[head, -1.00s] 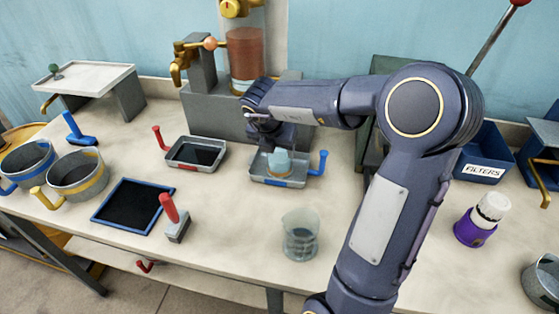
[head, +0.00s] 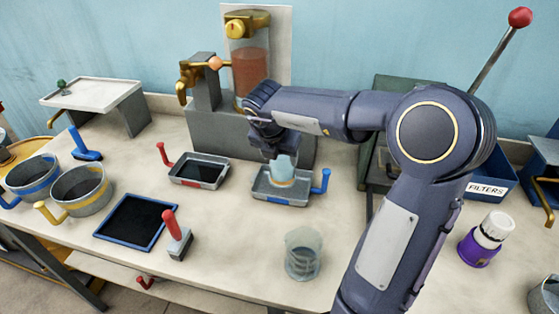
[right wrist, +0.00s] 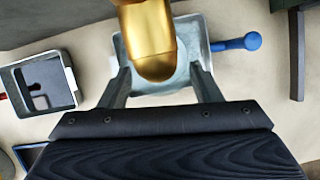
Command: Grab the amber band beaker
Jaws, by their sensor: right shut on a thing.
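The amber band beaker (head: 282,168) is a small pale teal cup with an orange band low on it. It is upright over the grey tray with the blue handle (head: 302,199); I cannot tell whether it touches the tray. In the right wrist view, my right gripper's fingers (right wrist: 160,84) are on either side of the pale beaker (right wrist: 148,88). A gold rounded part (right wrist: 152,45) hides much of the beaker there. My left gripper is not in view.
A grey dispenser with a brass spout (head: 183,92) stands behind. A red-handled tray (head: 199,170) is to the left. A clear beaker (head: 303,255) stands in front, near a red-handled block (head: 179,245). A purple-based white bottle (head: 487,240) and blue filters bin (head: 486,187) are at right.

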